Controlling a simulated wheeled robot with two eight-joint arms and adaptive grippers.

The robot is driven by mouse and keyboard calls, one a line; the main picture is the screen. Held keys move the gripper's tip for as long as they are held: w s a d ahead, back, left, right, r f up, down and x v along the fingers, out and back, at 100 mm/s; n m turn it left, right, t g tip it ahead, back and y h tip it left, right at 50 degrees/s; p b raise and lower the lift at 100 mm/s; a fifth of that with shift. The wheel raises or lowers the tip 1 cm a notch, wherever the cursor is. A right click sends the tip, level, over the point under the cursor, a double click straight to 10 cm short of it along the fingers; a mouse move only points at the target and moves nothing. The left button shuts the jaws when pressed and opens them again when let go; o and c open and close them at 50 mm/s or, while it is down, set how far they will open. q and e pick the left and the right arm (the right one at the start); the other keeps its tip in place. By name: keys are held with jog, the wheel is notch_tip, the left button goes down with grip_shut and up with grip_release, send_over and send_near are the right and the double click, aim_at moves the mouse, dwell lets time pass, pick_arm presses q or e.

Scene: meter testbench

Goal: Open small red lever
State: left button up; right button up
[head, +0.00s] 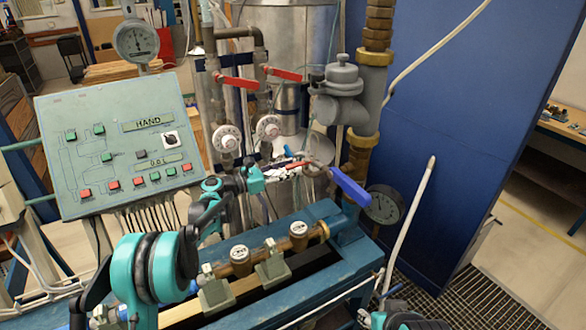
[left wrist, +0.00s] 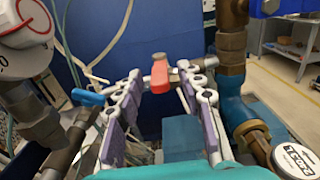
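The small red lever (head: 297,165) sits on the pipework in the middle of the head view, left of the large blue lever (head: 350,187). In the left wrist view the red lever (left wrist: 160,72) stands upright between the fingertips, at the far end of the gap. My left gripper (head: 291,172) reaches in from the left at the lever. Its two purple-and-grey fingers (left wrist: 160,88) are spread, with visible gaps beside the lever, so it looks open. The fingers partly hide the lever in the head view. My right gripper is out of view; only parts of my right arm show at the bottom right.
A small blue handle (left wrist: 88,97) is close left of the fingers. Two larger red levers (head: 236,81) (head: 284,74) and round white knobs (head: 226,138) are above and left. Brass meters (head: 240,258) lie on the blue bench below. A gauge (head: 384,205) is right.

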pick_arm(q)
jog(key=shift+x, duration=0.8)
grip_shut()
